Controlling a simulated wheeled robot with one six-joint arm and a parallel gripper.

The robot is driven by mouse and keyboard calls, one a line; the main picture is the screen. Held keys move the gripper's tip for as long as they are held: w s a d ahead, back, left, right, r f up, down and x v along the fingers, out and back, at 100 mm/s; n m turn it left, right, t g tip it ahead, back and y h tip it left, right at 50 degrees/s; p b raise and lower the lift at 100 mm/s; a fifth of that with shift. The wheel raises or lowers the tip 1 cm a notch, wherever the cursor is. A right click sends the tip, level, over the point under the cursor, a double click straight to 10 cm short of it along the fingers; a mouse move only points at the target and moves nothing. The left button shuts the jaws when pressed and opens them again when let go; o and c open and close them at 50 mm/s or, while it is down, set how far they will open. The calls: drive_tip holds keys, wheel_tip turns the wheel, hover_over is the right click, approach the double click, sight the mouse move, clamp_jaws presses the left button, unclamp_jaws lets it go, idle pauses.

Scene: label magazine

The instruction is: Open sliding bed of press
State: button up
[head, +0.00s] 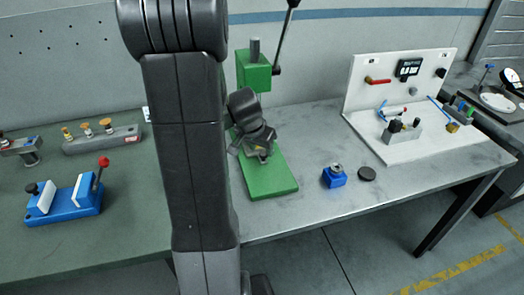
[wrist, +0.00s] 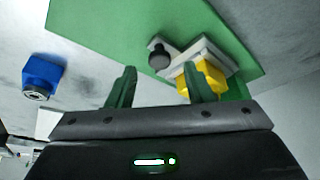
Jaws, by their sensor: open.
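The green press stands on the grey bench; its base plate (head: 272,185) and upper block (head: 253,75) show in the head view, with a dark lever. In the wrist view its grey sliding bed (wrist: 206,48) lies on the green base (wrist: 100,22), with a black knob (wrist: 159,56) at one end and a yellow block (wrist: 214,76) beside it. My gripper (wrist: 159,80) is open and empty. The knob appears ahead of the gap between the fingers; the right finger overlaps the yellow block in view. In the head view my gripper covers most of the bed.
A blue block (head: 334,177) and a black disc (head: 367,173) sit right of the press; the blue block also shows in the wrist view (wrist: 42,74). A white panel fixture (head: 430,148) stands further right. A blue vise (head: 66,205) is on the green bench at left.

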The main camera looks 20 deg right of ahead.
drive_tip(key=shift+x, duration=1.35)
clamp_jaws()
